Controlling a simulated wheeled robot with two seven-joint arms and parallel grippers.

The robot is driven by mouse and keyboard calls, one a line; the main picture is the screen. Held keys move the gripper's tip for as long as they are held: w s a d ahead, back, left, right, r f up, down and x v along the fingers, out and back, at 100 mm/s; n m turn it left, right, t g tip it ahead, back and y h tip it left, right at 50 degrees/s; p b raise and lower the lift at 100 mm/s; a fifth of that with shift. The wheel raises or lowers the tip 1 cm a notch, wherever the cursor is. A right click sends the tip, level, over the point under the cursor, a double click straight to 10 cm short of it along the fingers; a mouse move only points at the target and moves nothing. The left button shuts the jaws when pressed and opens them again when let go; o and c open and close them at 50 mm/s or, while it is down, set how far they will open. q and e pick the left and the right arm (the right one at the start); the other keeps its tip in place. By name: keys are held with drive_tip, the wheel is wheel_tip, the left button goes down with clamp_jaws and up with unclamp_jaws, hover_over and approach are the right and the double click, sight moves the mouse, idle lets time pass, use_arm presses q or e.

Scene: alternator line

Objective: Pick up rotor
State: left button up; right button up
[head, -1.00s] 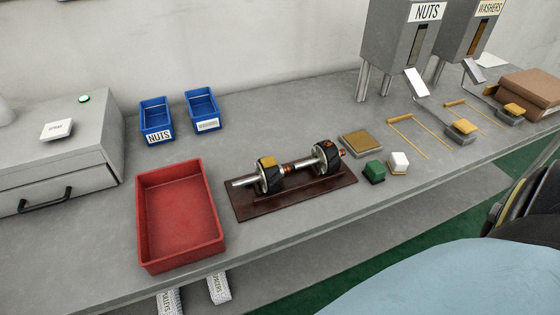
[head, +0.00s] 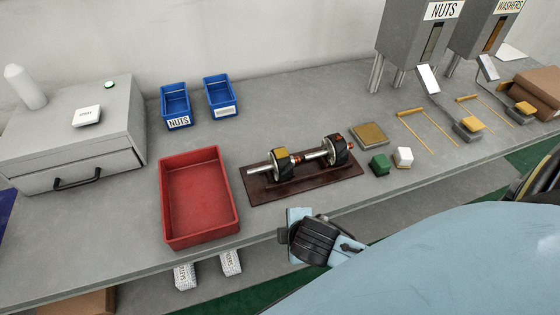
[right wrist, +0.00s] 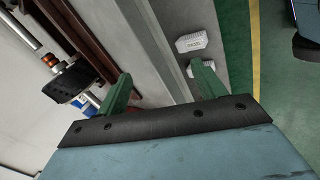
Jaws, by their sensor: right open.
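A rotor assembly (head: 283,161) with black and yellow bodies on a silver shaft lies along a dark brown base (head: 320,190) on the table. I cannot tell whether the two bodies are one part or two rotors end to end. My right gripper (head: 300,232) is at the table's front edge, below the base in the head view; its fingers are hardly visible there. In the right wrist view its two green fingers (right wrist: 163,88) are apart with nothing between them. A black body and shaft of the rotor assembly (right wrist: 72,84) show left of the fingers, apart from them.
A red tray (head: 163,205) stands left of the base. Two blue bins (head: 175,103) are behind it. A green block (head: 379,165) and a white block (head: 403,157) stand to the right. Grey dispensers (head: 412,42) stand at the back right.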

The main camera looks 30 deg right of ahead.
sight(281, 155)
drive_tip(key=w+d+r+n+t+h+p, duration=0.1)
drive_tip(key=w+d+r+n+t, duration=0.3)
drive_tip(key=n, duration=0.6)
drive_tip(key=w+d+r+n+t+h, duration=0.1)
drive_tip(key=w+d+r+n+t, duration=0.15)
drive_tip(key=r+n, duration=0.6)
drive_tip(key=w+f, duration=0.1)
drive_tip(key=w, duration=0.1)
drive_tip(key=w+f+n, duration=0.1)
drive_tip(key=w+f, duration=0.1)
drive_tip(key=w+f+n, duration=0.1)
drive_tip(key=w+f, duration=0.1)
drive_tip(key=w, duration=0.1)
drive_tip(key=shift+d+n+t, duration=0.25)
drive_tip(key=shift+d, duration=0.15)
drive_tip(key=shift+y, duration=0.3)
drive_tip(key=shift+a+x, duration=0.15)
drive_tip(key=shift+x, duration=1.25)
drive_tip(key=shift+a+x, duration=0.15)
drive_tip(key=shift+x, duration=1.3)
drive_tip(key=shift+c, duration=0.4)
clamp_jaws()
drive_tip(key=shift+w+r, duration=0.2)
drive_tip(key=shift+r, duration=0.1)
